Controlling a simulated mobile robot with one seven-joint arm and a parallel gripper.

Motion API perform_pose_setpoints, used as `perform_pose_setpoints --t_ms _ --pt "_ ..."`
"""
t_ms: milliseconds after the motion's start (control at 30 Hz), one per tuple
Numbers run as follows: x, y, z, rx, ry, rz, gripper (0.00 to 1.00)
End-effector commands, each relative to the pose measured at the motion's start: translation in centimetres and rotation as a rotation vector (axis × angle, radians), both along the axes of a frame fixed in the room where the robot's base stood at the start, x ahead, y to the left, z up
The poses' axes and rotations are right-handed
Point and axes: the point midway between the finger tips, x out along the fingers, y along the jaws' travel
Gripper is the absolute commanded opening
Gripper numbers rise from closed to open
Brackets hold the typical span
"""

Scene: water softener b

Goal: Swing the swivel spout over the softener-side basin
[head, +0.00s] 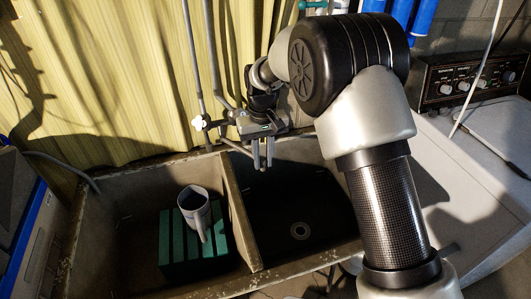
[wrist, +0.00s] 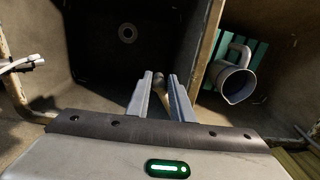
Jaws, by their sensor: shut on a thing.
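The swivel spout (wrist: 159,84) shows in the wrist view as a dull brassy tube between my fingers. Its end points over the drain basin, close to the divider. My gripper (wrist: 161,76) is shut on it; in the head view my gripper (head: 263,168) hangs in front of the tap pipes, just right of the divider. The spout is hard to make out there behind my gripper. The sink has a left basin (head: 128,215) and a dark right basin (head: 300,195) with a round drain (head: 300,230). I cannot tell which is the softener-side basin.
A grey jug (head: 193,205) stands on a green slatted rack (head: 170,270) in the left basin. A raised divider (head: 240,215) separates the basins. A white valve handle (head: 198,123) is left of my gripper. A yellow curtain (head: 100,70) hangs behind; a white-topped appliance (head: 480,190) stands right.

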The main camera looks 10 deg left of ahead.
Motion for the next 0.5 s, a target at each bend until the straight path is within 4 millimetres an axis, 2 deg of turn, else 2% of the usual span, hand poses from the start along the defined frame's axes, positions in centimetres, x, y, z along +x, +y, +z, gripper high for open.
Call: perform_pose_setpoints --t_ms 333,500 --pt "0.2 0.56 0.68 0.011 -0.013 0.003 0.08" --pt "-0.35 1.1 0.87 0.015 -0.017 0.004 0.08"
